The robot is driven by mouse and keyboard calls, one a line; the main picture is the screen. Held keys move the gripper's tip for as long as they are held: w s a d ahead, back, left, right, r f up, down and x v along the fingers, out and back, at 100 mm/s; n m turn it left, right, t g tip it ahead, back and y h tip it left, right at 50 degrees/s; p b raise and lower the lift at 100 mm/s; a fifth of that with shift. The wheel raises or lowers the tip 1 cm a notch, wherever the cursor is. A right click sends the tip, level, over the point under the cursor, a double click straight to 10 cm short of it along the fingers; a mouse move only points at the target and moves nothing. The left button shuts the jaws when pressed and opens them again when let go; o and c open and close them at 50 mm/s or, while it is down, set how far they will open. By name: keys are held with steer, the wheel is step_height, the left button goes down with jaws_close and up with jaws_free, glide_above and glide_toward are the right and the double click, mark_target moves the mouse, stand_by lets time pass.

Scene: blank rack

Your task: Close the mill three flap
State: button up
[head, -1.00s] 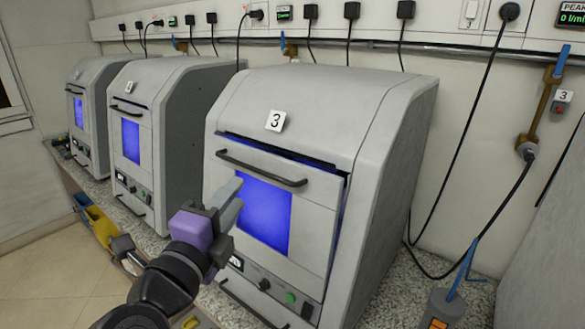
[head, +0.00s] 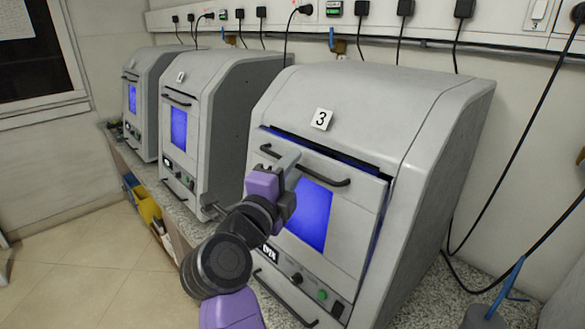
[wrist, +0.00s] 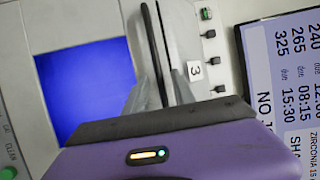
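Mill three is the large grey machine (head: 400,110) with a "3" label. Its front flap (head: 345,215) has a blue window (head: 310,213) and a dark bar handle (head: 330,178). A dark gap with blue light runs along the flap's top and right edges, so it stands slightly open. My gripper (head: 290,158) is in front of the flap's upper left, overlapping the handle. In the wrist view, the two fingers (wrist: 162,88) are apart, with the handle (wrist: 152,45) running between or just behind them. I cannot tell whether they touch it.
Two similar mills stand to the left, the nearer one (head: 225,110) close to my arm. A speckled counter (head: 500,295) carries them. Cables hang at the right, near a grey object with a blue stem (head: 505,290). The tiled floor (head: 90,255) at left is clear.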

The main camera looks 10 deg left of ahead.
jaws_close()
stand_by(1.4)
